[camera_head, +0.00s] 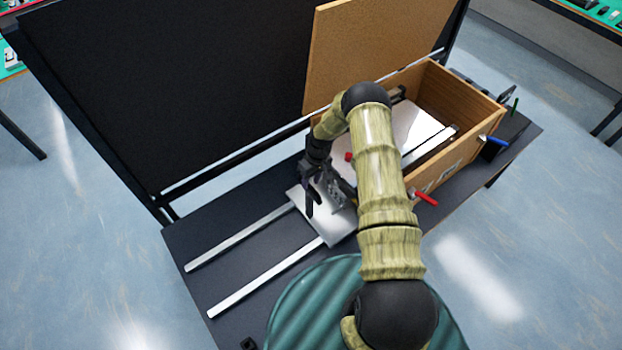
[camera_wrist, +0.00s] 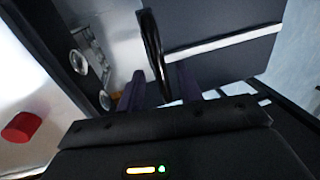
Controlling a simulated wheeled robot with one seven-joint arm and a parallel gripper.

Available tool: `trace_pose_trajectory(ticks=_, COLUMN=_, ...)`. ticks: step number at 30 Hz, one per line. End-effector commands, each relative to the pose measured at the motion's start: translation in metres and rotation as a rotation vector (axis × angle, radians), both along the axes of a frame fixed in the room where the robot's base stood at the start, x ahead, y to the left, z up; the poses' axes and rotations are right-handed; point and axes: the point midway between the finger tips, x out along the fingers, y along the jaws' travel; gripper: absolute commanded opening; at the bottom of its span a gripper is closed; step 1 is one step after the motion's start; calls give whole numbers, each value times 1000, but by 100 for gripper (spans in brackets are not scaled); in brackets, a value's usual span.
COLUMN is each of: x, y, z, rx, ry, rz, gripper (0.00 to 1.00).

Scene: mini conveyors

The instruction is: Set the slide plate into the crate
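The slide plate (camera_head: 340,228) is a silver plate with small holes, lying across two pale rails on the dark table. Its silver surface (camera_wrist: 122,30) also shows at the top of the wrist view. The wooden crate (camera_head: 468,143) stands to its right with its lid raised. My gripper (camera_head: 318,198) points down over the plate, outside the crate. In the wrist view, its two dark purple fingers (camera_wrist: 161,72) stand apart, with a thin black curved piece (camera_wrist: 152,42) between them. I see gaps beside that piece; what it belongs to is unclear. My arm hides part of the crate.
The raised lid (camera_head: 360,45) stands behind the crate, beside a tall black panel (camera_head: 170,80). A white plate and dark bars lie inside the crate. Bare rails (camera_head: 262,280) extend left.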

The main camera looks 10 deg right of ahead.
Motion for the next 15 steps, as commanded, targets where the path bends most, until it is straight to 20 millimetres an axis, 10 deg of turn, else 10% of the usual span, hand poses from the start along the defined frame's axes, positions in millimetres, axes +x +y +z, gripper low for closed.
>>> trace_pose_trajectory(ticks=11, x=-1, y=1, z=-8, rx=-1, ry=0, rz=0, gripper=36)
trace_pose_trajectory(ticks=15, x=-1, y=1, z=-8, rx=-1, ry=0, rz=0, gripper=14)
